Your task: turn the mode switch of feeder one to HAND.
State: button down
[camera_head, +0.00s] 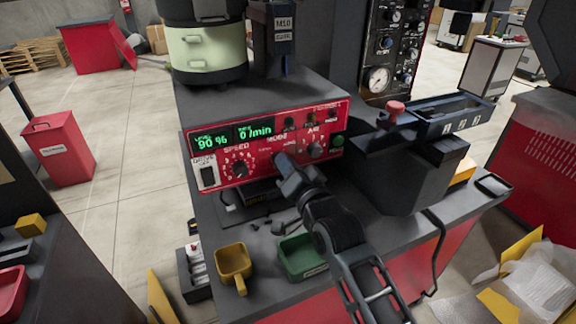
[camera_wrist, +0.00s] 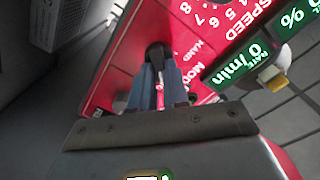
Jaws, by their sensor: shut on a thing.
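The red control panel (camera_head: 262,172) of the feeder faces me, with green displays reading 90 % and 0/min. The black mode switch (camera_wrist: 157,52) shows in the wrist view, beside the MODE and HAND lettering. My gripper (camera_head: 281,163) is at the panel under the MODE label in the head view. In the wrist view its two fingers (camera_wrist: 158,78) are shut on the mode switch, one on each side. The fingers cover part of the switch, and I cannot tell which position it points to.
The speed knob (camera_head: 240,168) is left of my gripper, the air knob (camera_head: 316,150) and green button (camera_head: 337,141) right. A yellow scoop (camera_head: 233,262) and green bin (camera_head: 301,257) stand below the panel. A dark chute (camera_head: 437,118) stands at right.

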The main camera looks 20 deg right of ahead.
jog(key=n, duration=0.5)
jog(key=n+b, duration=0.1)
jog(key=n, duration=0.5)
jog(key=a+n, duration=0.1)
jog(key=n, duration=0.5)
jog(key=shift+f+b, duration=0.1)
jog(key=shift+b, duration=0.2)
jog(key=shift+n, duration=0.4)
jog(key=c, duration=1.1)
grip_release()
jog(key=shift+s, duration=0.1)
jog(key=shift+s+b, duration=0.5)
jog(key=shift+s, duration=3.35)
